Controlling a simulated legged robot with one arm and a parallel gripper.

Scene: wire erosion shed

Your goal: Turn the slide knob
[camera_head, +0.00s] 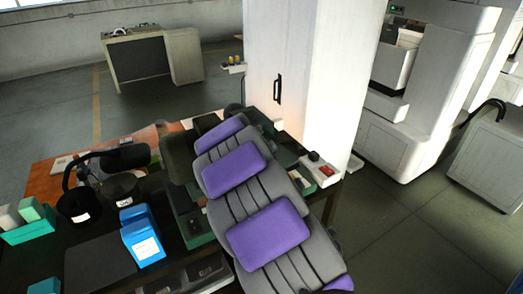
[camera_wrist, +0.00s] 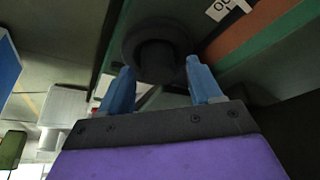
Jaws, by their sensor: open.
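A dark round knob (camera_wrist: 157,42) with a narrower stub shows at the top middle of the wrist view, on the side of a green and dark body. It is taken to be the slide knob. My gripper (camera_wrist: 162,78) has two blue fingers, spread apart. The stub lies between or just beyond the fingertips, with a gap on both sides; whether they touch it I cannot tell. In the head view, my purple and grey arm covers the middle of the dark green machine (camera_head: 190,232), and I cannot make out the gripper or this knob there.
Left of my arm, a table carries a blue box (camera_head: 142,236), a black cup (camera_head: 120,188), a teal bin (camera_head: 30,228) and a dark mat (camera_head: 100,268). Open floor (camera_head: 410,245) lies to the right.

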